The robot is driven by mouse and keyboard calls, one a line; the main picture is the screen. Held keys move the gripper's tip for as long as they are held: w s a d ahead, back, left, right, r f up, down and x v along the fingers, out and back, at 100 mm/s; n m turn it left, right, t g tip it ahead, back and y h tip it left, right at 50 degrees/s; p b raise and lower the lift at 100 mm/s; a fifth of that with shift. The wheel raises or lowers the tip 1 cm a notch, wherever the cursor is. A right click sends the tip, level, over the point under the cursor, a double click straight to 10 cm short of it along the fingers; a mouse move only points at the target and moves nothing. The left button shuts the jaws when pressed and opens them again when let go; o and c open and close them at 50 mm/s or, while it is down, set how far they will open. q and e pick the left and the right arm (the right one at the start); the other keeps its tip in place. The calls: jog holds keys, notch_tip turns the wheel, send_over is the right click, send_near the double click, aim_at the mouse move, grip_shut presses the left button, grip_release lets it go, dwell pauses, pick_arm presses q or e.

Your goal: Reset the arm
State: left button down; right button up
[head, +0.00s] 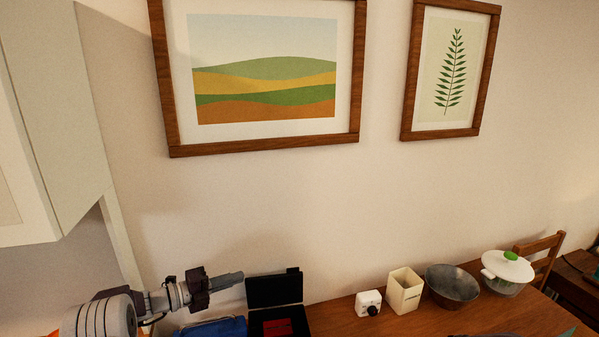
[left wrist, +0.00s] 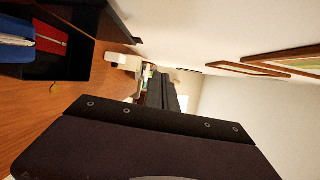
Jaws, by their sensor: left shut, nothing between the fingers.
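My left arm comes in from the lower left in the head view. Its dark grey gripper (head: 238,277) is shut and empty, held level and pointing right, just left of the open lid of a black box (head: 273,290). In the left wrist view the shut fingers (left wrist: 164,78) stretch away past the dark gripper body, with nothing between them. My right gripper cannot be made out.
The black box holds a red item (head: 278,328); a blue item (head: 215,328) lies beside it. A white cube-like object (head: 368,302), cream canister (head: 405,291), grey bowl (head: 452,284) and white lidded pot (head: 507,270) stand rightward on the wooden table (head: 335,321). A cabinet (head: 62,110) hangs upper left.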

pick_arm(q)
jog(key=s+d+r+m+g, duration=0.3)
jog(key=s+d+r, duration=0.1)
jog(key=d, duration=0.2)
jog(key=s+d+f+m+g+y, duration=0.25)
jog(key=s+d+m, duration=0.2)
jog(key=s, duration=0.35)
jog(key=s+d+f+m+g+y, duration=0.1)
jog(key=s+d+m+g, duration=0.2)
jog(key=s+m, duration=0.3)
jog(key=s+a+f+m+g+y, duration=0.1)
jog(key=s+a+f+m+y, duration=0.2)
jog(key=s+m, duration=0.3)
jog(key=s+a+f+m+y, duration=0.2)
jog(key=s+f+m+y, duration=0.1)
jog(key=s+m, duration=0.35)
jog(key=s+a+f+m+y, duration=0.1)
jog(key=a+m, duration=0.3)
jog(key=m, duration=0.4)
jog(key=s+a+f+m+t+y, duration=0.1)
jog(key=a+f+m+y, duration=0.2)
jog(key=m, duration=0.4)
jog(key=shift+a+m, duration=0.4)
jog(key=shift+a, duration=0.2)
pick_arm(e)
jog(key=shift+s+a+r, duration=0.1)
jog(key=shift+s+a, duration=0.05)
jog(key=shift+s, duration=0.15)
